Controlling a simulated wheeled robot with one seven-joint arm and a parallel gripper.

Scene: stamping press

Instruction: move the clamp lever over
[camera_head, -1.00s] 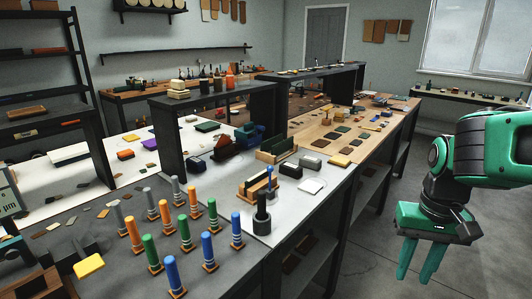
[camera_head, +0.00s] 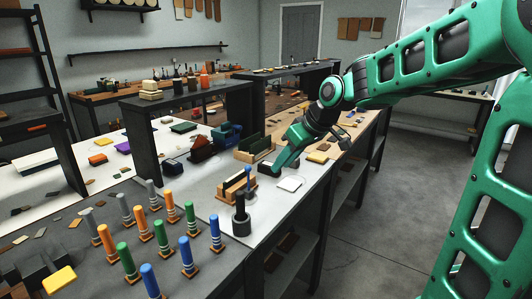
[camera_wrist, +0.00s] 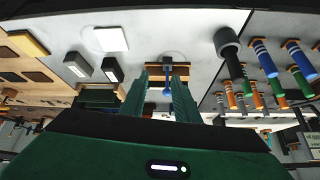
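The clamp lever, a small blue upright handle (camera_head: 248,171), stands at a wooden block with slots (camera_head: 232,188) on the light worktop in the head view. In the wrist view the blue lever (camera_wrist: 168,80) shows in the gap between my fingertips, in front of the wooden block (camera_wrist: 178,70). My gripper (camera_head: 278,168) has green fingers and reaches down over the worktop, just right of the lever in the head view. In the wrist view my gripper (camera_wrist: 166,78) is open, its two fingers apart and holding nothing. I cannot tell whether a finger touches the lever.
A black cylindrical holder (camera_head: 241,219) stands near the worktop's front edge, close to the block. Several coloured posts (camera_head: 145,225) stand to its left. A white square pad (camera_head: 290,184) lies to the right. Dark boxes and a shelf unit (camera_head: 190,100) stand behind.

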